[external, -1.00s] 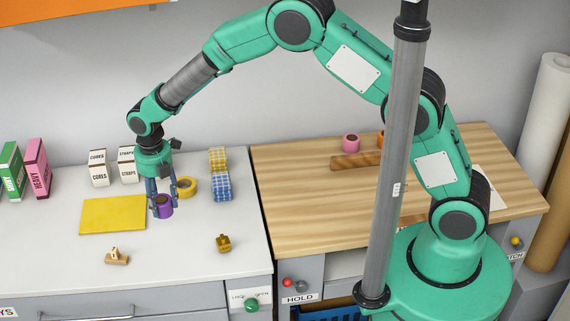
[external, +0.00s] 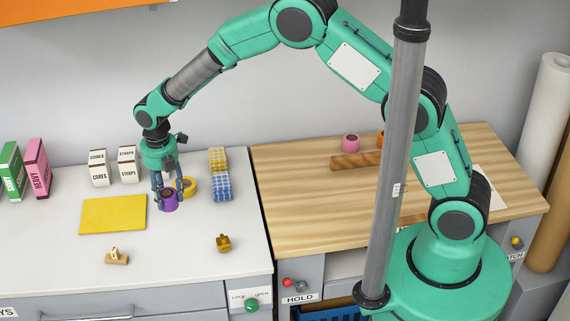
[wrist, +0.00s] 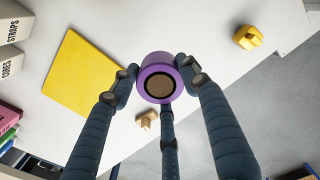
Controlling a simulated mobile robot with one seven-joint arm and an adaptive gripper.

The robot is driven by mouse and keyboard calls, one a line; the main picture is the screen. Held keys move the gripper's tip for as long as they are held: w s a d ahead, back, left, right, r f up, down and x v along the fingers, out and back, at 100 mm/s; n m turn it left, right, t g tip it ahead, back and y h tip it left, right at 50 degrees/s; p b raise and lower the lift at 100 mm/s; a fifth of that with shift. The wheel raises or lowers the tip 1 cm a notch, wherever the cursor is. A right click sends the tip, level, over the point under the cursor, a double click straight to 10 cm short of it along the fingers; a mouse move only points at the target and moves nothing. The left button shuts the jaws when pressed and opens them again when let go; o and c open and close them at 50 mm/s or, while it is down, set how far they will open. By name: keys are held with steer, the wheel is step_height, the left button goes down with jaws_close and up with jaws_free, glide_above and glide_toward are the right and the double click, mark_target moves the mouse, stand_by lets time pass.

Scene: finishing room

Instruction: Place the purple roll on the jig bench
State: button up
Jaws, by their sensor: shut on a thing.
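The purple roll (external: 169,200) is a short purple ring with a brown core, at the white worktop on the left. My gripper (external: 170,191) points down with its fingers shut around the roll. In the wrist view the roll (wrist: 157,78) sits between the fingers, its round end facing the camera. I cannot tell for sure how far the roll is off the worktop. The wood-topped bench (external: 300,215) stands to the right. No label that reads jig bench shows.
A yellow roll (external: 190,187) is close behind my gripper.

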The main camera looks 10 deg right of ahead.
steer(key=w+d+m, duration=0.5)
steer(key=w+d, duration=1.4)
steer(key=w+d+m+b, duration=0.1)
steer(key=w+d+m, duration=0.1)
steer(key=w+d, duration=0.35)
steer(key=w+d+m, duration=0.1)
steer(key=w+d, duration=0.1)
steer(key=d, duration=0.7)
steer(key=w+d+m+b, duration=0.1)
steer(key=w+d+m, duration=0.1)
steer(key=w+d, duration=0.35)
steer(key=w+d+f+m, duration=0.15)
steer(key=d+m, duration=0.35)
steer(key=d, duration=2.2)
steer(key=s+d+m, duration=0.2)
steer(key=d, duration=0.9)
steer(key=s+d+m+b, duration=0.1)
steer(key=s+d+m, duration=0.1)
steer(key=d, duration=1)
steer(key=shift+d, duration=0.25)
steer(key=shift+f, duration=0.1)
steer(key=shift+w+f+b, duration=0.1)
steer(key=shift+f+b, duration=0.2)
steer(key=shift+f, duration=1)
